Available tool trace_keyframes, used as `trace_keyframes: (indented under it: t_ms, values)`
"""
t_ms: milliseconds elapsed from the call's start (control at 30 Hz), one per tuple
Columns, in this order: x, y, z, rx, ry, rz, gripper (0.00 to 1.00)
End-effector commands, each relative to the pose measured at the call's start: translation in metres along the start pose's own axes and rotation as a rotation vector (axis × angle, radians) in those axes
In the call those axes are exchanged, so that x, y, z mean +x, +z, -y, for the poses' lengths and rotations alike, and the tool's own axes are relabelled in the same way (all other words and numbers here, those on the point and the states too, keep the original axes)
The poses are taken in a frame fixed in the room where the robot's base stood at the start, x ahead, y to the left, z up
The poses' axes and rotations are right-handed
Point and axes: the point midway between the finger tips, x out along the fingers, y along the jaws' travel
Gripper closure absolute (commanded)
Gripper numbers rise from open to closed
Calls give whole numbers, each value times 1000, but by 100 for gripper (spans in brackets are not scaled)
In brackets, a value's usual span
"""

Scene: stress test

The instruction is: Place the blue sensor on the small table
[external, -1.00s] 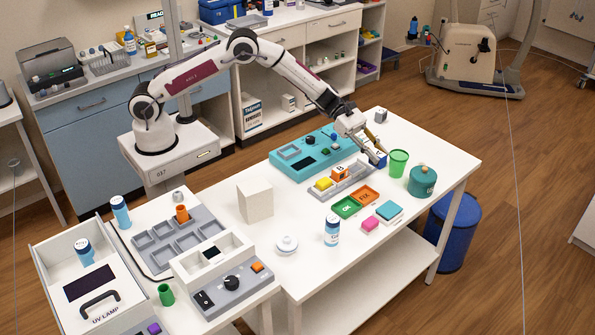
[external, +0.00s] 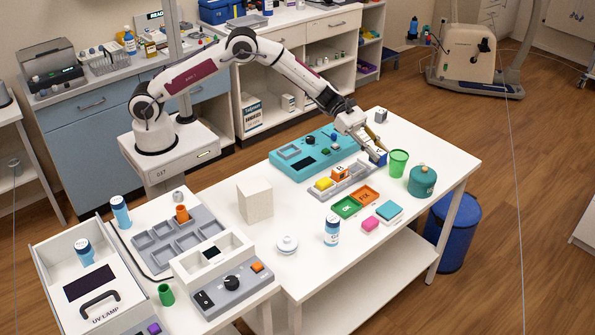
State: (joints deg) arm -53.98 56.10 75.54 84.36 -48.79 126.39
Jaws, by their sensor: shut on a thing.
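The blue sensor, a small blue block (external: 381,160) with a pale mark, is at the right end of the grey rack on the large white table. My gripper (external: 376,153) comes down on it from the upper left and is shut on it. The fingers hide part of the block. I cannot tell whether it is clear of the surface. The smaller white table (external: 127,240) stands at the lower left, with a grey compartment tray (external: 172,250) on it.
A white box (external: 255,201) and a bottle (external: 332,230) stand farther left and forward.

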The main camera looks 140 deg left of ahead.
Motion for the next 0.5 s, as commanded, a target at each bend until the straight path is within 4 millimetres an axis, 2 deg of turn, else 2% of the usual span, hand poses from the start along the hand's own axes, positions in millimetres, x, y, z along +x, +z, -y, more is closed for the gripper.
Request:
trace_keyframes:
  t_ms: [200, 500]
  values:
    - [-1, -2, -10, -4, 10, 1, 100]
    - [-6, -27, -19, -42, 94, -1, 100]
